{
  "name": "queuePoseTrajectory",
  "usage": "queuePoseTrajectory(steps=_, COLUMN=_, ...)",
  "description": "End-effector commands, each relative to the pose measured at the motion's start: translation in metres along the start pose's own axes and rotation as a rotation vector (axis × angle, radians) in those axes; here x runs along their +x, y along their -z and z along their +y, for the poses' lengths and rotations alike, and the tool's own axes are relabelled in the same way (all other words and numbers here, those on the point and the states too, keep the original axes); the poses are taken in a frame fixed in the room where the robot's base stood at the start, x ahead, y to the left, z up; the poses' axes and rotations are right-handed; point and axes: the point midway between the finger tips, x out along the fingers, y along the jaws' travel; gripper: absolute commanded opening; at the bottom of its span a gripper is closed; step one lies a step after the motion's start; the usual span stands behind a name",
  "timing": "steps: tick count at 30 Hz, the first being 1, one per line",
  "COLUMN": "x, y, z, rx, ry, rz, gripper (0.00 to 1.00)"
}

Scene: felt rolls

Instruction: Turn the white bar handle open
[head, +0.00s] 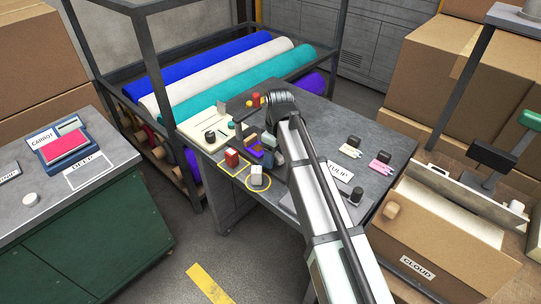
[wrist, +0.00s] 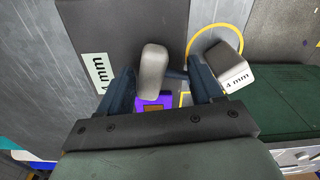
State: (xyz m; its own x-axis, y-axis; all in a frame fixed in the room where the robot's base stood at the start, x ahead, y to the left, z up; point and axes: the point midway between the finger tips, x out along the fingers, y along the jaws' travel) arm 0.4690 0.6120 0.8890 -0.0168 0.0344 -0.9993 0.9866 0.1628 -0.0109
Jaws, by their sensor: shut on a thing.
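The white bar handle (wrist: 153,70) is a rounded pale bar in the middle of the wrist view, running up and down the picture. My gripper (wrist: 161,80) has its two dark blue fingers on either side of it and is shut on it. A purple part (wrist: 153,102) shows just below the bar, between the fingers. In the head view my gripper (head: 268,148) is at the dark fixture (head: 240,107) on the grey table. My arm and gripper largely hide the handle there, so I cannot tell its angle from that view.
A white block (wrist: 232,68) marked 4 mm stands close to the right finger, inside a yellow ring. A red block (head: 232,158) sits in a yellow square. Black-topped pieces (head: 354,142) stand on the table's right side. Felt rolls (head: 220,75) lie behind.

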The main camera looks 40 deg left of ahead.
Motion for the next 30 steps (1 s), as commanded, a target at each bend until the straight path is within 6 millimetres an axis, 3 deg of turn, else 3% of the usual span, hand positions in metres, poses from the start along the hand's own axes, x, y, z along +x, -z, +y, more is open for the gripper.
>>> queuePoseTrajectory(steps=1, x=0.0175, y=-0.0138, z=0.007, rx=-0.033, ry=-0.018, rz=-0.04, gripper=0.23)
queuePoseTrajectory(steps=8, x=0.0175, y=-0.0146, z=0.0071, rx=-0.152, ry=-0.017, rz=-0.04, gripper=0.23)
queuePoseTrajectory(steps=26, x=0.0175, y=-0.0146, z=0.0071, rx=-0.154, ry=-0.017, rz=-0.04, gripper=0.23)
queuePoseTrajectory(steps=27, x=0.0175, y=-0.0146, z=0.0071, rx=-0.154, ry=-0.017, rz=-0.04, gripper=0.69)
queuePoseTrajectory(steps=30, x=0.0175, y=-0.0149, z=0.0065, rx=-0.154, ry=-0.017, rz=-0.04, gripper=0.78)
